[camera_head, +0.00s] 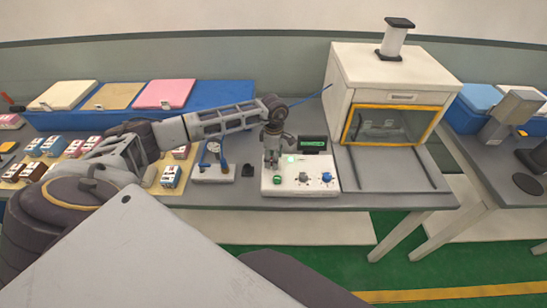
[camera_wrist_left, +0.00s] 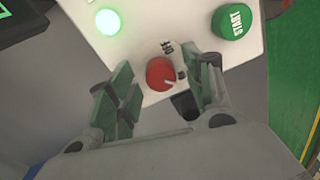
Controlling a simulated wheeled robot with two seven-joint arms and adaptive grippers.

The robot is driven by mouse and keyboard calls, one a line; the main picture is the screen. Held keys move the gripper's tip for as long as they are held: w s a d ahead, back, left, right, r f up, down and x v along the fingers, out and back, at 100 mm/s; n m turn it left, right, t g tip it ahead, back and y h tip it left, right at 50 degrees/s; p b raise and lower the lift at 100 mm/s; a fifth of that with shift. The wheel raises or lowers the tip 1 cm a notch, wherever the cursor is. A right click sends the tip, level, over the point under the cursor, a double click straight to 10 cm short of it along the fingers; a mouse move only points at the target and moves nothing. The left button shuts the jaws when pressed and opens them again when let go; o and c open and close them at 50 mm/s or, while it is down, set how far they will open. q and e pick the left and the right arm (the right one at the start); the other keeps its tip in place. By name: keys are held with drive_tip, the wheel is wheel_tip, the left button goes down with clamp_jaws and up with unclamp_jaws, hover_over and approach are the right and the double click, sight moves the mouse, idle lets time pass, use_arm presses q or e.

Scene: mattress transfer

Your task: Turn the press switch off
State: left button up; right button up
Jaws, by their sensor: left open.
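The white control panel (camera_head: 300,188) stands on the grey table in the head view, below the press. The red rotary switch (camera_wrist_left: 160,73) with a pale pointer line shows in the left wrist view; in the head view my gripper hides it. A green START button (camera_wrist_left: 232,22) and a lit green lamp (camera_wrist_left: 108,21) are also on the panel (camera_wrist_left: 150,25). My left gripper (camera_wrist_left: 158,98) is open, its fingers on either side of the red switch; contact cannot be told. It shows in the head view (camera_head: 272,162) over the panel's left part. My right gripper is not in view.
The white press (camera_head: 390,75) with a yellow-framed window stands behind and right of the panel. A small display (camera_head: 312,144) sits at the panel's back. A stand with blue cables (camera_head: 213,165) is to the left. Several coloured blocks lie further left.

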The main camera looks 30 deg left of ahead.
use_arm(q)
drive_tip(key=c, duration=1.1)
drive_tip(key=shift+o, duration=0.2)
